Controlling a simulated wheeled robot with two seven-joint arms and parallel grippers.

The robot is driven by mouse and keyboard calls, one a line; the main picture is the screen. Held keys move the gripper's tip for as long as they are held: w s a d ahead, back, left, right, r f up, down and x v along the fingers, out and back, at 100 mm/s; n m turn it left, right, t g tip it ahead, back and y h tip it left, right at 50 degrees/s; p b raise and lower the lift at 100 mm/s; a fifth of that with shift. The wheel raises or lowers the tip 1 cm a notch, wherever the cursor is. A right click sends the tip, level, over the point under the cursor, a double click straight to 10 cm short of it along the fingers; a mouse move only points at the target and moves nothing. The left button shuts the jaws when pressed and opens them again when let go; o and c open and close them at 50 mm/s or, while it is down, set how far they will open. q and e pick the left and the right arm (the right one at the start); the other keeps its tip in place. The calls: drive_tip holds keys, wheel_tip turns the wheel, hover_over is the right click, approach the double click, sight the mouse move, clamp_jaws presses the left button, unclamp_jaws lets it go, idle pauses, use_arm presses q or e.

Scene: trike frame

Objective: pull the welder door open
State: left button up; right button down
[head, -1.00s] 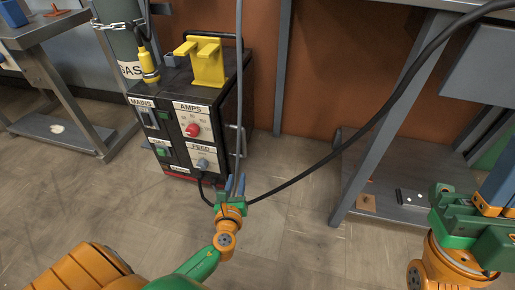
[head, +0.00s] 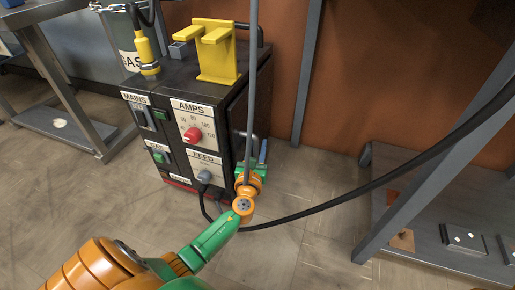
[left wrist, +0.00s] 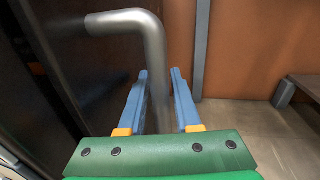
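The welder (head: 215,135) is a black box with a front panel of labelled controls and a dark side face. A grey bar handle (left wrist: 155,50) stands out from that side; in the left wrist view it bends and runs down between my fingers. My left gripper (head: 259,152) is at the welder's right side, at the handle. In the left wrist view its two blue fingers (left wrist: 160,75) are apart, one on each side of the bar, with a gap visible on the right. The handle's lower end is hidden by the gripper. My right gripper is out of view.
A black cable (head: 350,187) loops from the welder's front past my left wrist to the upper right. A yellow bracket (head: 217,55) sits on top of the welder. A grey bench (head: 440,230) stands at right. Floor (head: 310,195) between is clear.

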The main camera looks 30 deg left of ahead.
use_arm(q)
clamp_jaws()
idle(1.4)
